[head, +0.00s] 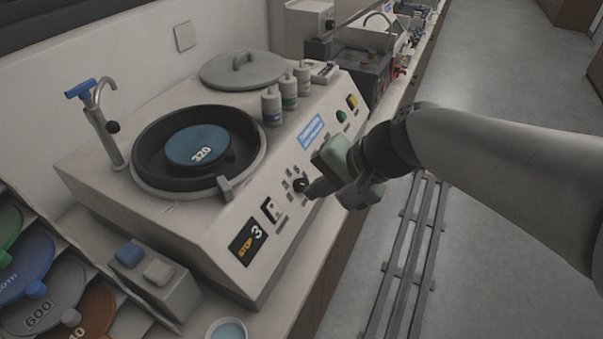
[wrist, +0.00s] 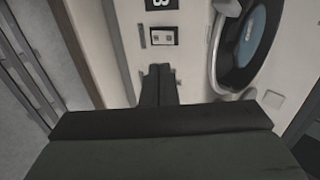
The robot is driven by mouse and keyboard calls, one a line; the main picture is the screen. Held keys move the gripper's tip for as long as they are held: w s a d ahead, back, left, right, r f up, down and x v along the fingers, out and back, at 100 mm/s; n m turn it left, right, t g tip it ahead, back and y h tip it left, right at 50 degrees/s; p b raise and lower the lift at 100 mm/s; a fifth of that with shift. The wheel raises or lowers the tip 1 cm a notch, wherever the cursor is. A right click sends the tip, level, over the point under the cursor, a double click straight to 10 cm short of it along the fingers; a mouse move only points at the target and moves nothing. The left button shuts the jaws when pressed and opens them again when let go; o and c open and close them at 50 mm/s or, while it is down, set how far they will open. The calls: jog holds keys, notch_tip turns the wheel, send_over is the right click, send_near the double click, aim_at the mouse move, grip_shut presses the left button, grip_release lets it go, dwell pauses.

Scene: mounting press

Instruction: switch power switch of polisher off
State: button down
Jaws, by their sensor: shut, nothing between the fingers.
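The polisher (head: 160,225) is a cream machine with a black bowl and a blue disc marked 320. Its sloping front panel carries a small pale rocker switch (head: 270,210) in a black frame, beside the display. I take this for the power switch, though its label is unreadable and its position unclear. It also shows in the wrist view (wrist: 163,36), just beyond my fingertips. My gripper (head: 309,192) is shut and empty, its fingertips close to the panel by a black knob (head: 300,185). I cannot tell whether they touch. In the wrist view the gripper (wrist: 160,70) hides the panel behind it.
The display (head: 248,242) shows a 3. Green (head: 341,115) and yellow (head: 352,102) buttons sit farther along the panel. Several bottles (head: 288,92) and a round lid (head: 243,70) stand on top. A two-button box (head: 155,280) is at the front left. The aisle floor is open on the right.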

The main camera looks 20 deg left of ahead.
aim_at(273, 205)
jog(key=x, duration=0.6)
jog(key=a+r+p+x, duration=0.1)
jog(key=x, duration=0.3)
jog(key=shift+r, duration=0.1)
